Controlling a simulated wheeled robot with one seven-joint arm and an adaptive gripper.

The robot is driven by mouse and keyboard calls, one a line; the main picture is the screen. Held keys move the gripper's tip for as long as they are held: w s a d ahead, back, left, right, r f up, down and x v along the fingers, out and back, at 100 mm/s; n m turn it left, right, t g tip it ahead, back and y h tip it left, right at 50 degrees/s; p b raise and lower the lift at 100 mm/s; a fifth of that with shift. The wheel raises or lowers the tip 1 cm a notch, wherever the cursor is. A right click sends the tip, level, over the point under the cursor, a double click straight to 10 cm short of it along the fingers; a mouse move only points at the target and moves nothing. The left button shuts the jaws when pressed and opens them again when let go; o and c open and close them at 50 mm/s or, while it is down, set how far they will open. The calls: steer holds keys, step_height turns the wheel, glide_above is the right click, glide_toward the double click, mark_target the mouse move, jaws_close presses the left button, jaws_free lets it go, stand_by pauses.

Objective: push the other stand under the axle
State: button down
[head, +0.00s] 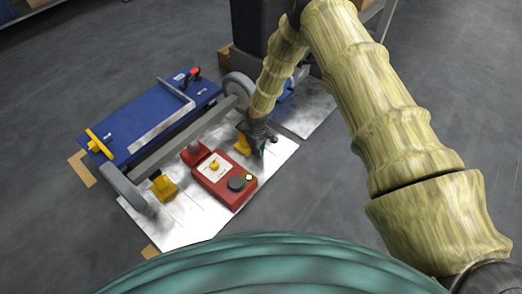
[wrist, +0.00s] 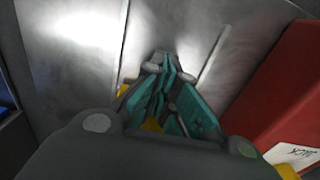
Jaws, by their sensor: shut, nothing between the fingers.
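The axle (head: 180,138) is a grey beam between two grey wheels, along the near side of a blue chassis. One yellow stand (head: 163,187) stands by the left wheel, close to the axle; I cannot tell if it is right under it. The other yellow stand (head: 242,145) is near the right end, on the near side of the axle. My gripper (head: 262,146) is low over the metal sheet, just right of this stand. Its teal fingers (wrist: 166,98) are shut and empty; yellow (wrist: 152,125) shows behind them, mostly hidden. Whether they touch the stand is unclear.
A red jack (head: 225,180) lies on the bright metal sheet (head: 190,226), just left of my gripper; its red side (wrist: 285,85) fills the right of the wrist view. A dark cabinet (head: 258,25) stands behind. The floor to the left is clear.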

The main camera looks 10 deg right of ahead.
steer(key=shift+w+a+b, duration=0.55)
steer(key=shift+w+a, duration=0.6)
steer(key=shift+w, duration=0.35)
steer(key=shift+w+a+b, duration=0.6)
steer(key=shift+w+a, duration=0.6)
steer(key=shift+w, duration=0.35)
steer(key=shift+w+a+b, duration=0.55)
steer(key=shift+w+a, duration=0.6)
steer(key=shift+w, duration=0.35)
steer(key=shift+s+d+r+p, duration=0.45)
steer(key=shift+s+r+p, duration=0.2)
steer(key=shift+p, duration=0.4)
steer(key=s+d+r+p, duration=0.1)
steer(key=s+d+p, duration=0.1)
steer(key=p, duration=0.1)
steer(key=shift+s+r, duration=0.15)
steer(key=shift+r, duration=0.2)
steer(key=shift+s+d+p, duration=0.15)
steer(key=shift+s+p, duration=0.1)
steer(key=shift+p, duration=0.1)
